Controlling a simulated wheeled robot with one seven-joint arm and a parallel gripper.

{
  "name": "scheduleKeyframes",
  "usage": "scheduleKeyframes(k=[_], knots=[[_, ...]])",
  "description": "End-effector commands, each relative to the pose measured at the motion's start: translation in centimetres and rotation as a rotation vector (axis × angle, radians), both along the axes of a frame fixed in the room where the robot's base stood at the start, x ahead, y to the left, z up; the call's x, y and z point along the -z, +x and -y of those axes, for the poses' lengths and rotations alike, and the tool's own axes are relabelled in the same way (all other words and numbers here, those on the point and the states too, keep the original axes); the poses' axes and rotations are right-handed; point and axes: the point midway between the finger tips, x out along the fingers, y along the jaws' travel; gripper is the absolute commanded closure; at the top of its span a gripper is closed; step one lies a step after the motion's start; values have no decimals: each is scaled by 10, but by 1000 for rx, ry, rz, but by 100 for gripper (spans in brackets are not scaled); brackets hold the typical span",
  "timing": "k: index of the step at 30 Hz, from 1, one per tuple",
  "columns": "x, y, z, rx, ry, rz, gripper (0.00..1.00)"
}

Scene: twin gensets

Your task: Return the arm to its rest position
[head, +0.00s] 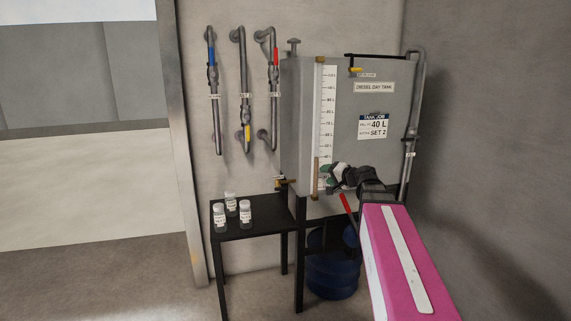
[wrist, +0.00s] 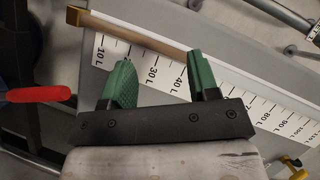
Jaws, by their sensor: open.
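My arm, with a pink link, reaches from the lower right of the head view toward the grey diesel day tank (head: 345,100). My gripper (head: 328,174) is in front of the tank's lower front, just right of the sight gauge's lower part. In the wrist view my gripper (wrist: 160,75) shows two green fingers spread apart with nothing held between them. The gauge scale (wrist: 170,75) and its brown-filled tube (wrist: 140,38) pass behind the fingers. I cannot tell whether the fingers touch the tank.
A red-handled lever (head: 348,207) is below the gripper, near a blue drum (head: 332,275). A black table (head: 255,222) at left holds three small jars (head: 231,204). Pipes with blue, yellow and red valve handles (head: 275,56) line the wall. Open floor lies at far left.

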Motion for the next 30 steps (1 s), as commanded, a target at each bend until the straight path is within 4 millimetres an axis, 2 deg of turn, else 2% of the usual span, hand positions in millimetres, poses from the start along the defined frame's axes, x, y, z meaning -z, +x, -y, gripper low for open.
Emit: scheduleKeyframes(k=[1, 6, 12, 15, 18, 22, 25, 30], knots=[[33, -14, -9, -32, -69, -60, 45], [133, -61, -24, -133, -317, -262, 45], [233, -130, -21, -240, -617, -509, 45], [270, -165, -11, -283, -765, -624, 45], [296, -194, -1, -314, -889, -717, 45], [315, -218, 12, -335, -1000, -796, 45], [320, -226, 16, -340, -1042, -823, 45], [321, -227, 17, -341, -1051, -827, 45]])
